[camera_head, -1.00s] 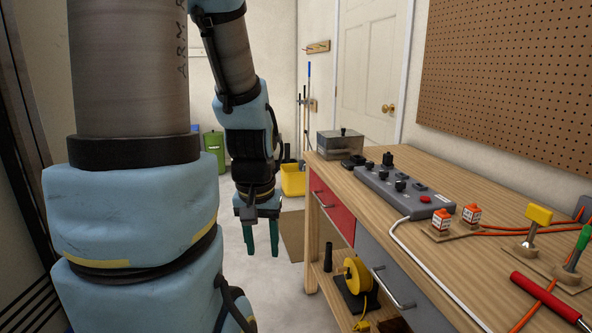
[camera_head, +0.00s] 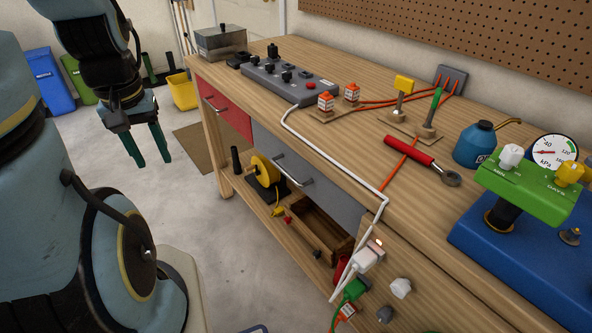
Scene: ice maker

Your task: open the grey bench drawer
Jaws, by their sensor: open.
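The grey bench drawer (camera_head: 325,197) is in the front of the wooden bench, in the middle of the picture. It looks shut, its face in line with the bench front. Its silver bar handle (camera_head: 293,172) runs across the left part of the face. A red drawer (camera_head: 226,112) with its own handle is to its left. My gripper (camera_head: 151,156) hangs at the upper left, over the floor and clear of the bench. Its two green fingers point down and are apart, with nothing between them.
A white cable (camera_head: 320,152) runs over the bench edge to plugs (camera_head: 368,257) at the grey drawer's right end. The lower shelf carries a yellow reel (camera_head: 265,171) and a wooden box (camera_head: 322,223). The floor (camera_head: 215,240) before the bench is clear.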

